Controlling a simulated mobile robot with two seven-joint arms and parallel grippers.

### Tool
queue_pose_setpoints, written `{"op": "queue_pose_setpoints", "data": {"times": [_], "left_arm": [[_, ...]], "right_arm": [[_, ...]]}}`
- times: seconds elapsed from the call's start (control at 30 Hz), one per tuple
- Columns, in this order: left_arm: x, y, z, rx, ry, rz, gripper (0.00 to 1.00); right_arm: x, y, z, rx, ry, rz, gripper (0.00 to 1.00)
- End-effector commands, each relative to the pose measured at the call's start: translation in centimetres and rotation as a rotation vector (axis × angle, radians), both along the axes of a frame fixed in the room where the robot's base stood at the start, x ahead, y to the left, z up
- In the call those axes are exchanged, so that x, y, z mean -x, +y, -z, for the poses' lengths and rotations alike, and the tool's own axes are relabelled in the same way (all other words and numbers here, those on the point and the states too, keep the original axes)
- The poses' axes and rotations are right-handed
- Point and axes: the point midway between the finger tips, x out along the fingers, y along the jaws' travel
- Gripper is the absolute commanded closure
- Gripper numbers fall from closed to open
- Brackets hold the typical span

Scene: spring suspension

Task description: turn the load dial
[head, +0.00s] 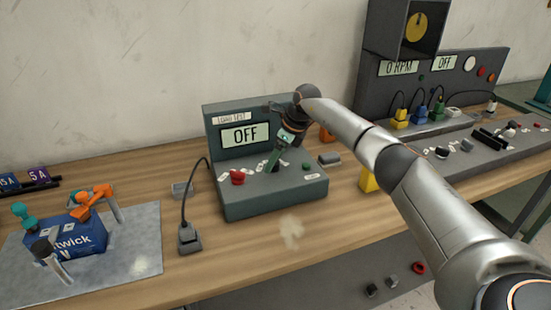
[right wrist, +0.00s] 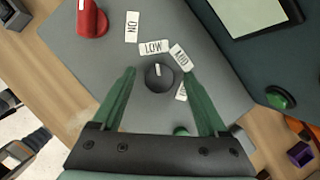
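The load tester (head: 274,200) is a grey-green box on the bench, and its display (head: 246,135) reads OFF. The load dial (right wrist: 159,78) is a black round knob with a white mark, which points roughly towards the LOW label (right wrist: 153,47). Other labels reading ON and MID are beside it. My right gripper (right wrist: 160,76) is open, with one green finger on each side of the dial. I cannot tell whether the fingers touch it. In the head view my right gripper (head: 280,155) comes down over the tester's panel and hides the dial. My left gripper is out of view.
A red switch (head: 238,177) is on the tester's panel, and a green button (head: 306,167) is at its right. Another instrument (head: 440,75) stands behind my arm.

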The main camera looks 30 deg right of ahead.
Motion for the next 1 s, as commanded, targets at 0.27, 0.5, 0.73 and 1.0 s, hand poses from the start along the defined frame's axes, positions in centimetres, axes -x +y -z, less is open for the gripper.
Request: {"op": "queue_pose_setpoints", "data": {"times": [0.27,0.5,0.73,1.0], "left_arm": [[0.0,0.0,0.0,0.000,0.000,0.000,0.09],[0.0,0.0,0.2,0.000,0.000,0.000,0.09],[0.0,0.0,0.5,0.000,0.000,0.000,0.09],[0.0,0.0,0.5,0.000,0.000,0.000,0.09]], "right_arm": [[0.1,-0.1,-0.3,0.000,0.001,0.001,0.24],[1.3,-1.0,-3.9,0.002,-0.003,0.000,0.24],[2.9,-1.9,-8.4,0.000,-0.003,0.001,0.24],[4.0,-2.5,-11.3,0.000,0.001,0.001,0.24]]}}
